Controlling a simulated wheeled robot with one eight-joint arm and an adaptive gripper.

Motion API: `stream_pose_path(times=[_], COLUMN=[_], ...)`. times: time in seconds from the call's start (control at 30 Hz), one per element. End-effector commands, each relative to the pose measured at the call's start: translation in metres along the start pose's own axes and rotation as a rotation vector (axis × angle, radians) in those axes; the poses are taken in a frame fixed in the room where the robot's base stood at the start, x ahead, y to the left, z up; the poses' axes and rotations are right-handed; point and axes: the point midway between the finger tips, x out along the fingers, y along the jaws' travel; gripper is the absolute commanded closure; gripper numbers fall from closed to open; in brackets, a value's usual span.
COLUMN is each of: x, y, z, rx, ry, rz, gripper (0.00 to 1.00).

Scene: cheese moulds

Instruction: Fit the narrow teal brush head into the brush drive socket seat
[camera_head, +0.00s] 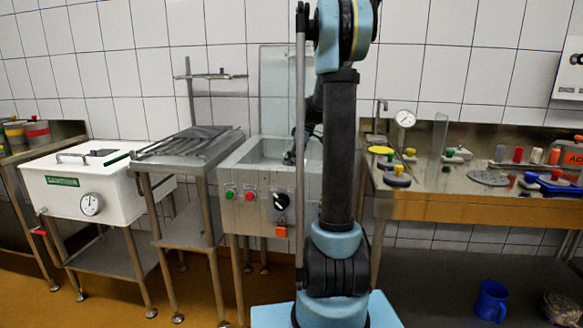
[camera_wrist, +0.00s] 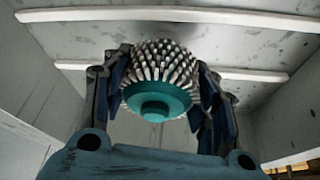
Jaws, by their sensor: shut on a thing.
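My gripper (camera_wrist: 163,72) is shut on a brush head (camera_wrist: 156,98), one finger on each side of it. The brush head has a teal round base with a smaller teal disc facing the wrist camera, and pale stubby bristles around it. In the head view my gripper (camera_head: 291,156) is low in the open steel basin (camera_head: 246,152), partly hidden by the basin and my arm. The brush head cannot be made out there. I cannot make out the brush drive socket seat in either view.
White rails (camera_wrist: 170,15) cross the grey surface beyond the brush head, and walls stand close on both sides. The basin front has buttons and a black knob (camera_head: 281,201). A slatted rack (camera_head: 190,140) stands left; a cluttered steel bench (camera_head: 470,203) stands right.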

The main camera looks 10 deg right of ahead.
Motion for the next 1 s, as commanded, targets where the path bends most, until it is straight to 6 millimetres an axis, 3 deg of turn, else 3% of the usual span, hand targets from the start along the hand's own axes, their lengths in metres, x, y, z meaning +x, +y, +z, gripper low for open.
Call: stream_pose_path(times=[0.07,0.17,0.37,0.4,0.47,0.87,1.0], x=[0.011,0.021,0.023,0.023,0.023,0.021,0.01], y=[0.0,0.0,-0.001,-0.001,-0.001,-0.001,-0.001], z=[0.004,0.008,0.008,0.008,0.008,0.008,0.009], rx=[0.0,-0.001,-0.001,-0.001,-0.001,-0.001,0.0], ry=[0.0,0.0,0.001,0.001,0.001,0.0,0.0], rz=[0.0,0.0,0.0,0.0,0.0,0.0,0.0], gripper=[0.76,0.86,0.86,0.42,0.28,0.26,0.26])
